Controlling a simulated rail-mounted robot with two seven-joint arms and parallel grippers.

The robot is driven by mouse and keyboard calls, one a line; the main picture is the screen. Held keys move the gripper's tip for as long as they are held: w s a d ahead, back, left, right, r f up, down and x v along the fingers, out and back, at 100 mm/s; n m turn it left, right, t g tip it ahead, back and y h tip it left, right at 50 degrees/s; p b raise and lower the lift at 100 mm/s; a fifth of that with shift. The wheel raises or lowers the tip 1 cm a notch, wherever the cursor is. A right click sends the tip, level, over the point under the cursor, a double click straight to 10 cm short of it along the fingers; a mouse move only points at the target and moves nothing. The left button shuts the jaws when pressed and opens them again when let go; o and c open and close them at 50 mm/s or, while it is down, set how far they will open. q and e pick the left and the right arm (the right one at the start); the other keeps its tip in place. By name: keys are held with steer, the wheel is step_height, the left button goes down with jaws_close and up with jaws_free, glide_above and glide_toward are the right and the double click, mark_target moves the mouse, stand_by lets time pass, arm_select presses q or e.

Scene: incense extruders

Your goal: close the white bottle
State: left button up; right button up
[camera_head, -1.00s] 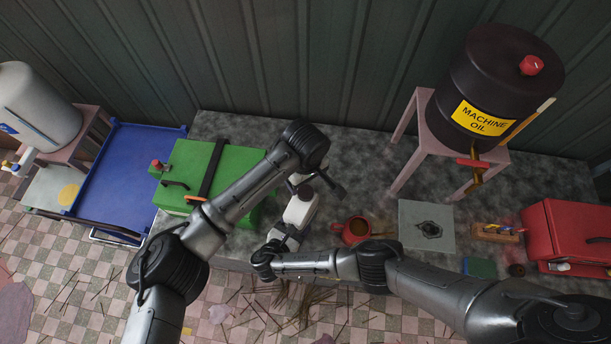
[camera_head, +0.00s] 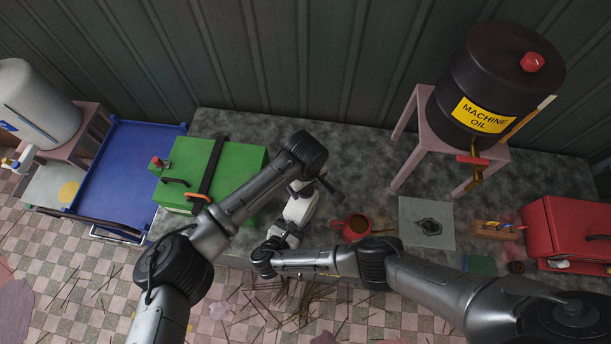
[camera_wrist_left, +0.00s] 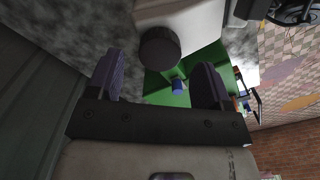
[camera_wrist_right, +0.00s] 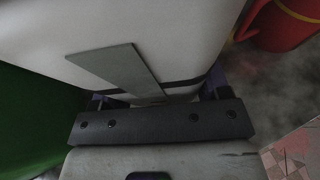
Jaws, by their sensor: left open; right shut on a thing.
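The white bottle (camera_head: 299,207) stands at the front of the grey worktop, beside the green box. It also fills most of the right wrist view (camera_wrist_right: 200,30), with a grey-green strip on its side. My right gripper (camera_head: 284,236) is shut on the bottle's lower part; its fingertips are mostly hidden. My left gripper (camera_head: 318,183) is open and empty near the bottle's top. In the left wrist view, a dark round cap (camera_wrist_left: 160,47) shows at the end of the white bottle (camera_wrist_left: 190,22), just beyond and between my open fingers (camera_wrist_left: 158,75). I cannot tell whether the cap is tight.
The green box (camera_head: 220,165) is left of the bottle, and a red-brown mug (camera_head: 353,231) is close on its right. A small blue cylinder (camera_wrist_left: 178,85) shows against green in the left wrist view. The machine oil drum (camera_head: 495,85) stands on a stand at the back right.

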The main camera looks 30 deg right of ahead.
mark_target(301, 210)
arm_select(q)
steer(key=shift+f, duration=1.45)
steer(key=c, duration=1)
